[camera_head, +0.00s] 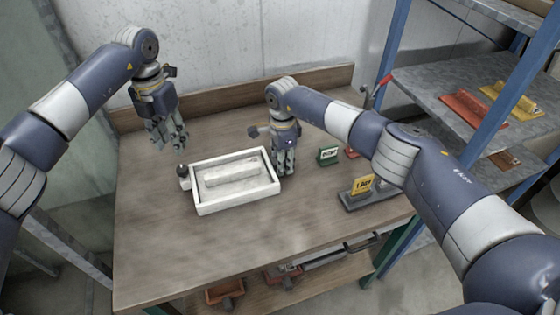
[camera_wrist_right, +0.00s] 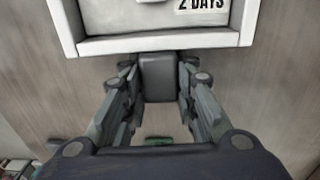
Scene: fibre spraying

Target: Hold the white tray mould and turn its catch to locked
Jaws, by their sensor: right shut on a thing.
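The white tray mould (camera_head: 240,199) lies flat on the table, with a pale raised block inside. My left gripper (camera_head: 169,145) is open and empty, above the table behind the catch.
The wooden table (camera_head: 150,255) is clear in front of the tray. A blue-posted shelf (camera_head: 440,75) rises at the right. A wall closes off the back.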

